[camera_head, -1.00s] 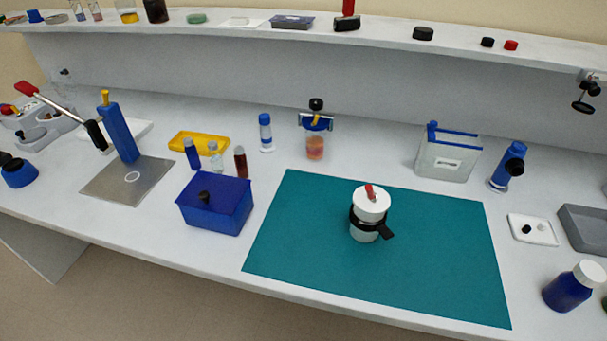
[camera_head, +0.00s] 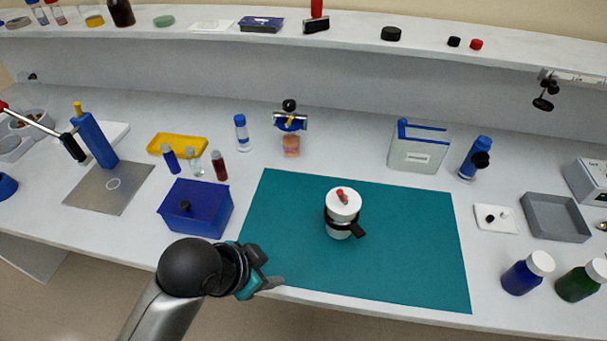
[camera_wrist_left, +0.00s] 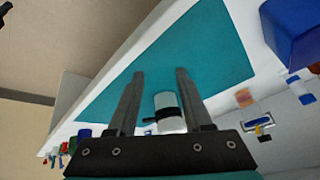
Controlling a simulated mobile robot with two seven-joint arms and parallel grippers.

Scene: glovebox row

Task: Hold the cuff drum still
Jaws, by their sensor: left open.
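The cuff drum (camera_head: 339,228) is a white upright cylinder with a red piece on top and a black band with a side tab around its body. It stands on the teal mat (camera_head: 410,260). My left gripper (camera_head: 274,284) is over the front left edge of the mat, to the left of and nearer than the drum, and apart from it. In the left wrist view the two fingers (camera_wrist_left: 160,72) are spread and empty. The drum (camera_wrist_left: 166,108) shows between them there, beyond the fingers. My right gripper is not in view.
A blue lidded box (camera_head: 205,220) stands left of the mat, close behind my left arm. A clear bin (camera_head: 418,155) stands behind the mat. Blue (camera_head: 520,278) and green (camera_head: 575,285) bottles stand to its right. The mat around the drum is clear.

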